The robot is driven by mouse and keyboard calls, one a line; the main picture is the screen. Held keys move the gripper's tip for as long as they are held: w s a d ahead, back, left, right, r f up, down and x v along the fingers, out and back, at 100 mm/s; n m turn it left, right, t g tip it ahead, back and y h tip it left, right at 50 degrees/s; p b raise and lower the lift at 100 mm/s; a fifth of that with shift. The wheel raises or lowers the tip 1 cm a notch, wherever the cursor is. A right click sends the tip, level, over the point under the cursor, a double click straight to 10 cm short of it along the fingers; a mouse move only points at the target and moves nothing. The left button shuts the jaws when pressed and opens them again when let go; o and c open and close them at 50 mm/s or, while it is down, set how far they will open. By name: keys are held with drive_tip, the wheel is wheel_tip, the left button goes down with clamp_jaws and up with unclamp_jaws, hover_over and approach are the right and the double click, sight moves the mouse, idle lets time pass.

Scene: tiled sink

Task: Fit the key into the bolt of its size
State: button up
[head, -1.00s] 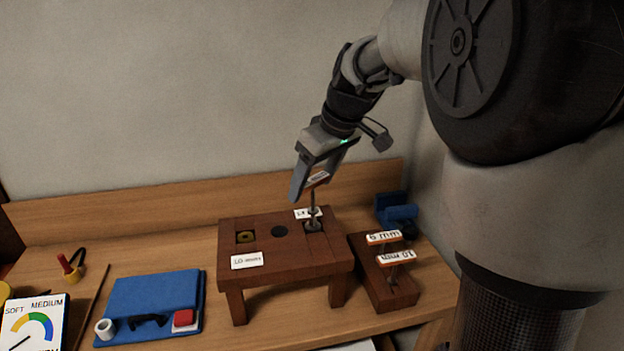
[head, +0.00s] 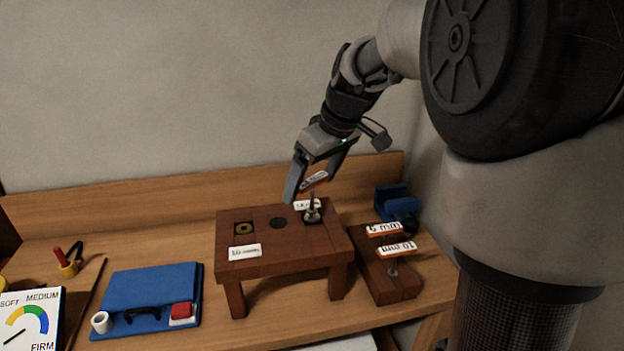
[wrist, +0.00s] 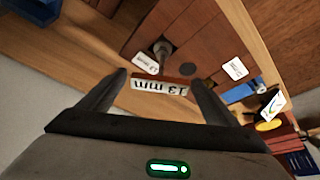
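The key with the white "13 mm" tag (head: 314,180) stands on the right-hand bolt (head: 312,216) of the brown wooden bench (head: 275,264), its shaft going down to the bolt. The tag (wrist: 160,87) is readable in the wrist view, between my fingers with gaps on both sides. My gripper (head: 310,186) is open just above the bench, around the tag. How deep the key sits is hard to see. The bench also has a brass-coloured bolt (head: 244,229) at left and a dark round one (head: 279,223) in the middle.
A wooden rack (head: 395,288) at right holds keys tagged "6 mm" (head: 384,229) and "10 mm" (head: 396,249). A blue object (head: 396,204) stands behind it. A blue case (head: 150,291) and a SOFT/MEDIUM/FIRM dial (head: 28,322) lie at left. A wall rises behind.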

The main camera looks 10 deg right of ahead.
drive_tip(key=shift+r, duration=0.15)
drive_tip(key=p+v, duration=0.2)
drive_tip(key=v, duration=1.5)
drive_tip(key=shift+s+a+r, duration=0.1)
drive_tip(key=shift+r, duration=0.05)
